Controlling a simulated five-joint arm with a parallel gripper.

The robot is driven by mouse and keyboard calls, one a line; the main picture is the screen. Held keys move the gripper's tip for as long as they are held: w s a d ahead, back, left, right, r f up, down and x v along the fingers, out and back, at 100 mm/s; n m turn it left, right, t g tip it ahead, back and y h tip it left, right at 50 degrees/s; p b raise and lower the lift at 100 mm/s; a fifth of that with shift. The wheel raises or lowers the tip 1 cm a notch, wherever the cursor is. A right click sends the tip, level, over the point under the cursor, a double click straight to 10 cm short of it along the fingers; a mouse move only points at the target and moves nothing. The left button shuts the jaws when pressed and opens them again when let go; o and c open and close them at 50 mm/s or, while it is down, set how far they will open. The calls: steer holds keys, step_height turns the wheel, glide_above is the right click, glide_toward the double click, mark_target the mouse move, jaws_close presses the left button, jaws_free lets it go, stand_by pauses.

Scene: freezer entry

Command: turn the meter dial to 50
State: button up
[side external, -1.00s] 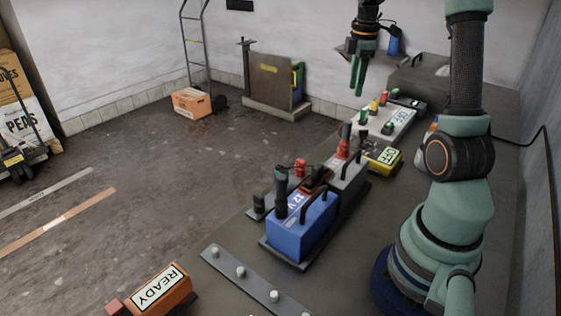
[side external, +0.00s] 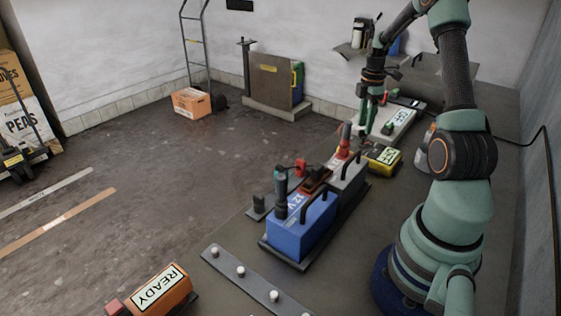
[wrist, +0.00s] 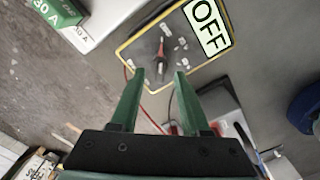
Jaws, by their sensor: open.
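The yellow-edged meter (side external: 383,158) lies on the bench, with a pale display that reads OFF in the wrist view. The wrist view also shows the meter face (wrist: 143,62), with a dark dial (wrist: 162,56) at its middle and small marks around it that are too small to read. My gripper (side external: 367,134) points down close to the meter, at its upper left in the side view. In the wrist view its two green fingers (wrist: 157,78) are apart and empty, with the dial just past the tips and between them. I cannot tell the remaining height.
A blue battery (side external: 302,228) and a grey battery with red and black fittings (side external: 350,176) stand nearer on the bench. A white panel (side external: 404,122) lies behind the meter. A red cable (wrist: 127,84) runs by the meter. An orange READY box (side external: 160,290) is at the front left.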

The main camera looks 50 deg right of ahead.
steer(key=shift+f, duration=0.8)
jaws_close()
